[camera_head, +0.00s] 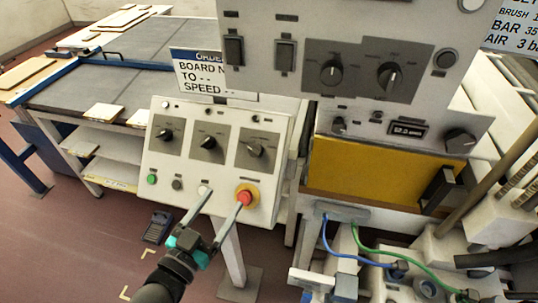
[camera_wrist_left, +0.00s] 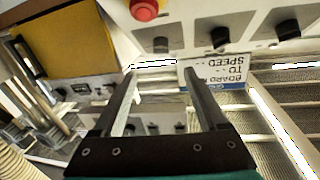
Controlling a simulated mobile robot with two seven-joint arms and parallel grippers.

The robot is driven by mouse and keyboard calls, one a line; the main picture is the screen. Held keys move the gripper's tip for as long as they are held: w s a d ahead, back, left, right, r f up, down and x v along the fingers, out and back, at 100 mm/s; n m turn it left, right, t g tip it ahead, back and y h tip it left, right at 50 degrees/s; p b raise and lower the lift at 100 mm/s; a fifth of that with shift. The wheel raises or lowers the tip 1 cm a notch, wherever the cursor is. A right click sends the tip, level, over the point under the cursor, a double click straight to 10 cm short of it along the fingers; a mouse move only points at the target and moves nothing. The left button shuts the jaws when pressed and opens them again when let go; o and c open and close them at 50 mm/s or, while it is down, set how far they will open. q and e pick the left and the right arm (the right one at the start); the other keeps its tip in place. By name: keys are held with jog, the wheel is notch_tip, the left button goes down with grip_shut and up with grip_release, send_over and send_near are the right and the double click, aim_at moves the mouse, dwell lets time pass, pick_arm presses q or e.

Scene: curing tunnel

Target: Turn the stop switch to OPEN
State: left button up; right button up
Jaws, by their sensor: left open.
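The sloped control panel (camera_head: 222,165) carries three black rotary knobs on grey plates: a left knob (camera_head: 165,134), a middle knob (camera_head: 208,142) and a right knob (camera_head: 254,150). The labels are too small to read, so I cannot tell which control is the stop switch. A red button (camera_head: 244,197) on a yellow ring sits at the panel's lower right; it also shows at the top of the wrist view (camera_wrist_left: 144,9). My left gripper (camera_head: 226,197) is open and empty in front of the panel's lower edge, its fingertips overlapping the red button's area in the picture.
A larger panel (camera_head: 308,22) with more knobs stands up and right, above a yellow panel (camera_head: 350,178). A sign (camera_head: 199,77) stands behind the sloped panel. Blue and green hoses (camera_head: 356,240) lie at lower right. A conveyor table (camera_head: 105,92) is behind left; open floor lies lower left.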

aim_at(253, 153)
pick_arm(q)
jog(key=x, duration=1.5)
jog(key=shift+w+r, duration=0.15)
jog(key=shift+w, duration=0.1)
pick_arm(e)
jog(key=shift+w+a, duration=0.3)
jog(key=shift+a, duration=0.2)
pick_arm(q)
grip_shut()
